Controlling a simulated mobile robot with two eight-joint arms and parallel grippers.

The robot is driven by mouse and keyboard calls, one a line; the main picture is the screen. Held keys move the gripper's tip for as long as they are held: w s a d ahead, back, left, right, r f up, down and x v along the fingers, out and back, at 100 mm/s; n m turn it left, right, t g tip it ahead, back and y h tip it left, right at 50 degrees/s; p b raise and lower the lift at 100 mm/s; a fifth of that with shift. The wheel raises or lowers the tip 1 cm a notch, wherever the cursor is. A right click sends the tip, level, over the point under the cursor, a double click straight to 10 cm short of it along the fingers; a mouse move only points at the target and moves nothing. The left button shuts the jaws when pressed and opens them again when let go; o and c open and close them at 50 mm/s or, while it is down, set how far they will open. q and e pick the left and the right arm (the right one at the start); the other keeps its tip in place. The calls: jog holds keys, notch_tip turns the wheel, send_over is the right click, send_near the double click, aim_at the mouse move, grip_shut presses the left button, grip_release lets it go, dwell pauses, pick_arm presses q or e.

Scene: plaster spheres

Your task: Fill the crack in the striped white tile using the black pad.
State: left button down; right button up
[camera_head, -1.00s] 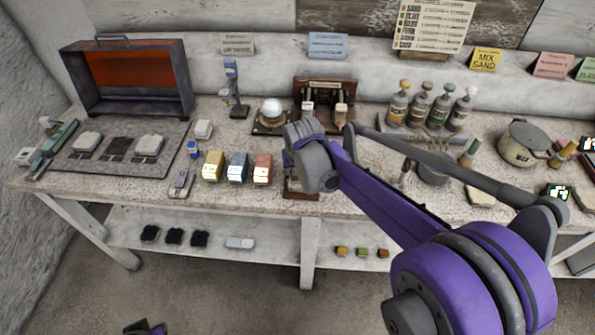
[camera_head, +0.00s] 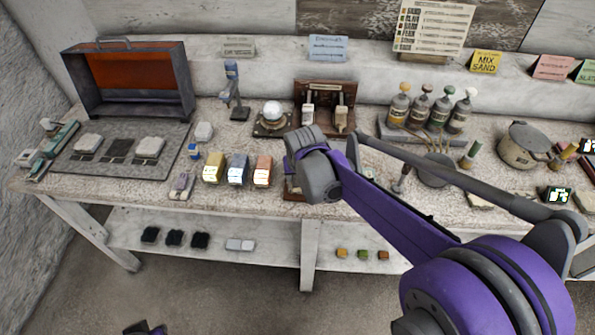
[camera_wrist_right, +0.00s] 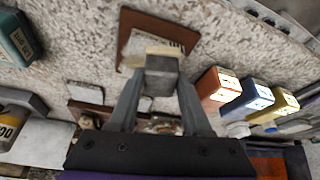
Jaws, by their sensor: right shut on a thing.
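My right gripper (camera_wrist_right: 162,88) is shut on a small grey block (camera_wrist_right: 162,66) with a cream edge, in the right wrist view. It is over or near a brown board (camera_wrist_right: 134,22) with a white, dark-striped piece (camera_wrist_right: 178,36) on it. The held block partly covers that piece, and I cannot make out a crack or tell whether they touch. In the head view my right wrist hides the fingertips and most of this board. Several black pads (camera_head: 174,237) lie on the lower shelf at left.
Yellow (camera_head: 213,169), blue (camera_head: 238,170) and orange (camera_head: 263,171) blocks stand left of my right wrist. A grey mat (camera_head: 75,164) holds white and dark pieces, in front of an open red-lined case (camera_head: 130,72). Bottles (camera_head: 399,104) and a pot (camera_head: 518,152) crowd the right.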

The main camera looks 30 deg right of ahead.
jog(key=shift+w+d+r+p, duration=0.25)
jog(key=shift+w+r+p, duration=0.15)
jog(key=shift+w+r, duration=0.25)
jog(key=shift+w, duration=0.15)
jog(key=shift+r, duration=0.2)
jog(key=shift+r+p, duration=0.85)
jog(key=shift+r, duration=0.25)
